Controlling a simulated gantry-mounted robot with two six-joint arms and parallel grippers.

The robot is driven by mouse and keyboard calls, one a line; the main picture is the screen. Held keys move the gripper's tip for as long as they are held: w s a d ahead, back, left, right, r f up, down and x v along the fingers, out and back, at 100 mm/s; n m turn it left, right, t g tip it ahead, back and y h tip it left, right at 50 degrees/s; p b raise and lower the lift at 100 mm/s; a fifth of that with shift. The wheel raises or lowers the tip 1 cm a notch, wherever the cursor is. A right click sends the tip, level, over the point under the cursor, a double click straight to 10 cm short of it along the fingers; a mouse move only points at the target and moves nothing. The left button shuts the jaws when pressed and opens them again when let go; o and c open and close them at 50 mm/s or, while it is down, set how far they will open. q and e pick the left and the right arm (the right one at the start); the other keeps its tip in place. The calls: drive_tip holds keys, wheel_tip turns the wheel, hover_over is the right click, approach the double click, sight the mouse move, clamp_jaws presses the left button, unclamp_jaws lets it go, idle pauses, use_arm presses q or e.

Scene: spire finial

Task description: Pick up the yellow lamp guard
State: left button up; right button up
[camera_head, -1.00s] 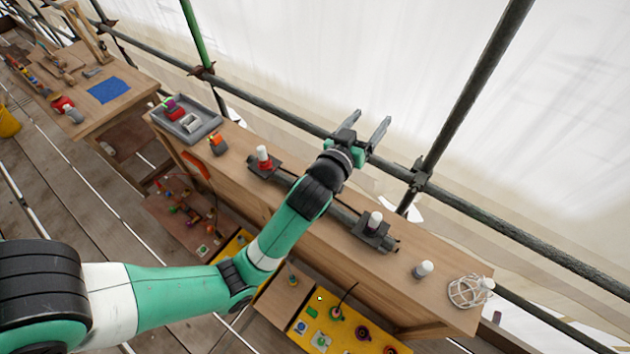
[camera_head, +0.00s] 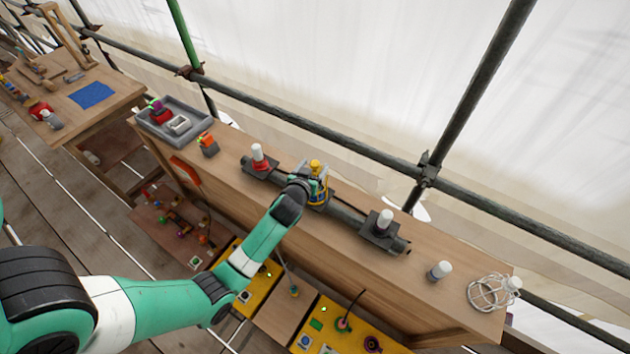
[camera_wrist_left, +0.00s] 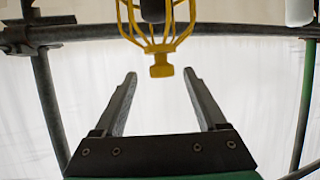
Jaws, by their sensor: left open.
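The yellow lamp guard (camera_head: 317,196) stands on the dark bar along the middle of the wooden bench, its knob upward. In the left wrist view the guard's yellow cage bars (camera_wrist_left: 147,40) run around a dark core, with the knob toward me. My left gripper (camera_wrist_left: 160,76) is open there, its fingers spread left and right of the knob, with gaps on both sides. My right gripper is not in view.
The dark bar (camera_head: 345,213) also carries a red-based white lamp (camera_head: 257,154) and another white lamp (camera_head: 384,218). A white bulb (camera_head: 440,270) and a white wire guard (camera_head: 488,293) are at the bench's right end. A grey tray (camera_head: 185,133) is at its left. Scaffold poles (camera_head: 480,90) run behind.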

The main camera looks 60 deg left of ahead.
sight(316, 162)
use_arm(q)
drive_tip(key=b+x, duration=0.1)
drive_tip(key=x, duration=0.4)
drive_tip(key=shift+a+f, duration=0.1)
drive_tip(key=shift+a, duration=0.1)
drive_tip(key=shift+s, duration=0.1)
clamp_jaws()
